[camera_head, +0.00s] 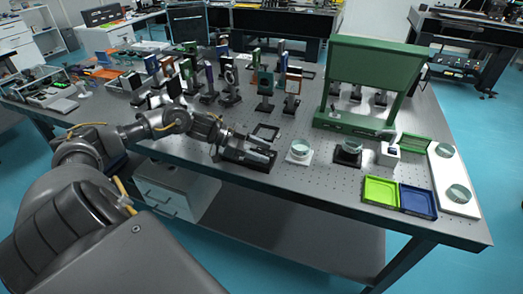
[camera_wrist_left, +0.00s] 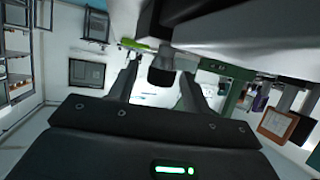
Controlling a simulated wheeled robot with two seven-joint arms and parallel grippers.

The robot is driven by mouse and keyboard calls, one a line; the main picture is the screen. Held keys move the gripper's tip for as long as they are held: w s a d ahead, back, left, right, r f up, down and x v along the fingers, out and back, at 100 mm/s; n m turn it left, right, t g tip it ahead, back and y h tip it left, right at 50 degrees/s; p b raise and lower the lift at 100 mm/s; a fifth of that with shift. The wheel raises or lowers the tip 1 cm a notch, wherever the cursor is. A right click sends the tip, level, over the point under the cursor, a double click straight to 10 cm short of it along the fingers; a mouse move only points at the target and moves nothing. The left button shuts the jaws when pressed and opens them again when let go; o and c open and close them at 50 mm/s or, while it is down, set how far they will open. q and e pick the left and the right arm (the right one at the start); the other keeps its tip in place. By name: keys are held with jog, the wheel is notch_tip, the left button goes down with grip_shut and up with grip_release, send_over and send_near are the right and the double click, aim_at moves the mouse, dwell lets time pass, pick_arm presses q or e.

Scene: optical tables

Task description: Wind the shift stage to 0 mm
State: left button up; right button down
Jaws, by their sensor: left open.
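My left gripper (camera_head: 262,152) is low over the front middle of the optical table in the head view. In the left wrist view its two dark fingers (camera_wrist_left: 158,92) stand apart with a gap between them. A short dark cylindrical knob (camera_wrist_left: 162,66) shows in that gap, below a large grey body (camera_wrist_left: 230,30) that fills the upper part of the view. This looks like the shift stage and its knob, but no scale or reading is legible. I cannot tell whether the fingers touch the knob. In the head view the gripper hides much of this spot. My right gripper is out of view.
The perforated table (camera_head: 310,185) has bare room along its front edge. A round dish on a white base (camera_head: 299,152), a green stand (camera_head: 372,80), a lime tray (camera_head: 380,190) and a blue tray (camera_head: 418,201) lie right. Several optic mounts (camera_head: 265,88) stand behind.

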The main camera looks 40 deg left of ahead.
pick_arm(q)
jog(key=shift+w+d+f, duration=0.1)
jog(key=shift+d, duration=0.05)
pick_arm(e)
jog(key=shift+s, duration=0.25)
